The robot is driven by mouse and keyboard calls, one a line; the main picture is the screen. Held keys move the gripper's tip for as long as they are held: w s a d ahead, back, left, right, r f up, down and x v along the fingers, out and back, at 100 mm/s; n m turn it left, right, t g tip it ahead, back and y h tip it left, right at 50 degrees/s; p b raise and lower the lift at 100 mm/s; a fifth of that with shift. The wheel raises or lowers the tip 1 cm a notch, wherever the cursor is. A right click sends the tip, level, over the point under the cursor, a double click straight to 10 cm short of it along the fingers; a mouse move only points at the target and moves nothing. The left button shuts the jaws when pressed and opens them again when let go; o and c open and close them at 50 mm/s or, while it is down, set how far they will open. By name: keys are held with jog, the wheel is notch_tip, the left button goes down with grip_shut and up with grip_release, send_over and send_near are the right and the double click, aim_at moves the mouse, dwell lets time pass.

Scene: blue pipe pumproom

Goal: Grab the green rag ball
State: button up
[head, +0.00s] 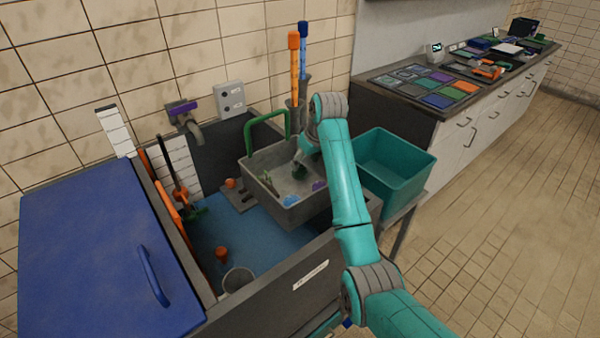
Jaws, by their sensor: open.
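My teal arm reaches over a grey basin (258,166) in the sink area, with my gripper (300,172) pointing down into it. The gripper is small and dark here; it is open. A small greenish item (267,183) lies in the left part of the basin, left of my gripper. It may be the green rag ball, but its shape is too small to tell. I see no clear contact between the gripper and it. My wrist and gripper hide part of the basin's back and right side.
Purple-blue pieces (290,201) lie at the basin's front. A green handle (266,126) rises behind it, near upright orange (294,70) and blue (302,65) rods. A teal bin (410,160) stands right. A tap (190,128) and blue lid (90,255) are left.

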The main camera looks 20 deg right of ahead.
aim_at(301, 168)
jog(key=shift+a+x, duration=0.2)
jog(key=shift+x, duration=2.5)
jog(key=shift+s, duration=0.1)
jog(key=c, duration=0.9)
